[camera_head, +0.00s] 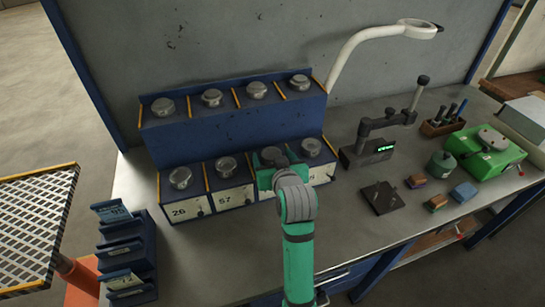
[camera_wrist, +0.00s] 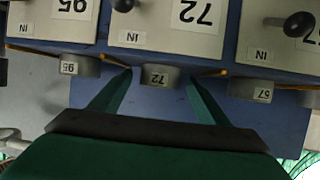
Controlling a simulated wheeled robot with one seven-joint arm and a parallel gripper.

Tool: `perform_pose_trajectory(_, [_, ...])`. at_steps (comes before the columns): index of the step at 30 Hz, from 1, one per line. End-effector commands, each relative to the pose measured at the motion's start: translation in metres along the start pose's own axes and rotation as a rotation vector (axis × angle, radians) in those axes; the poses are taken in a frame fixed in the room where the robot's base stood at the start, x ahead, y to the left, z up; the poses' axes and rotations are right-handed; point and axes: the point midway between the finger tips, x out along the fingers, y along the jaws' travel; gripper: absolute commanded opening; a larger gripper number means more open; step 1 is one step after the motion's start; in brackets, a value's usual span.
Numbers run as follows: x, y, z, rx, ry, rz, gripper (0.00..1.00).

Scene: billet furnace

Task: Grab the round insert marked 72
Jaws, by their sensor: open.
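The round insert marked 72 (camera_wrist: 158,76) is a short grey metal cylinder, upside down in the wrist view, in front of a white plate numbered 72 (camera_wrist: 192,14). My gripper (camera_wrist: 159,84) is open, with one green finger on each side of the insert; I cannot tell whether either finger touches it. In the head view my gripper (camera_head: 274,172) is at the third position of the lower blue rack row, with the insert's grey top (camera_head: 271,155) beside it. The plate below is mostly hidden by my arm.
Neighbouring inserts 95 (camera_wrist: 80,66) and 57 (camera_wrist: 252,90) stand close on both sides, with yellow dividers between. The blue rack's (camera_head: 230,125) upper row holds several more inserts. A blue stepped holder (camera_head: 128,262) stands left, and a gauge stand (camera_head: 370,150) right.

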Motion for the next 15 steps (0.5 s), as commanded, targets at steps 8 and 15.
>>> perform_pose_trajectory(8, [-0.0003, 0.0001, 0.0002, 0.0, 0.0, 0.0, 0.2])
perform_pose_trajectory(15, [-0.001, 0.0003, -0.0013, -0.001, 0.003, 0.001, 0.03])
